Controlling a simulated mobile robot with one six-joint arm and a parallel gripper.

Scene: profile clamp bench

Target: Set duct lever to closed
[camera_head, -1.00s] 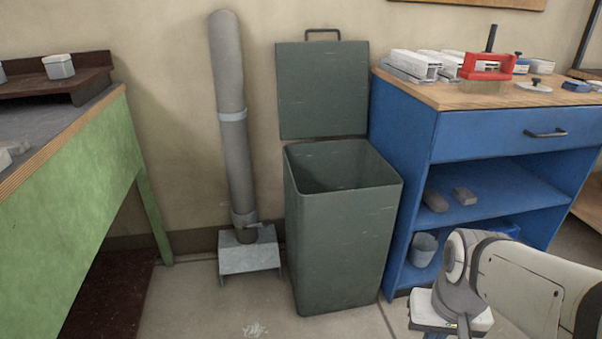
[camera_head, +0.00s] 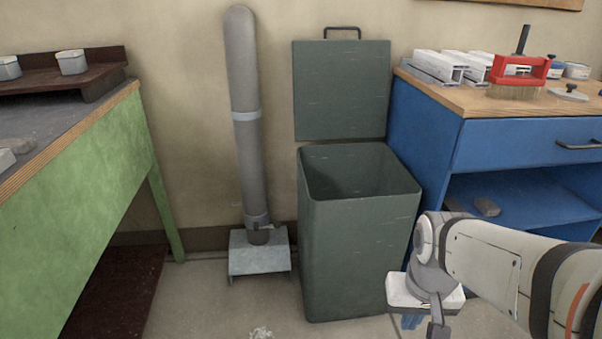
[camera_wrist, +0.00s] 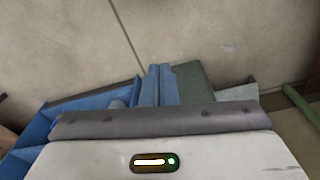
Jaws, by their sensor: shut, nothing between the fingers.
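The duct is a tall grey pipe (camera_head: 243,110) against the wall, standing on a metal base box (camera_head: 259,256). A small grey lever (camera_head: 264,229) sits low on the pipe, just above the box. It is too small to tell its exact setting. My gripper (camera_head: 411,322) hangs at the lower right in the head view, in front of the bin and apart from the duct. Its blue fingers also show in the wrist view (camera_wrist: 159,84), shut together and empty. The lever cannot be made out in the wrist view.
A green open-topped bin (camera_head: 358,250) with its lid panel raised stands right of the duct. A blue cabinet (camera_head: 425,130) is farther right. A green-sided bench (camera_head: 90,190) is at left.

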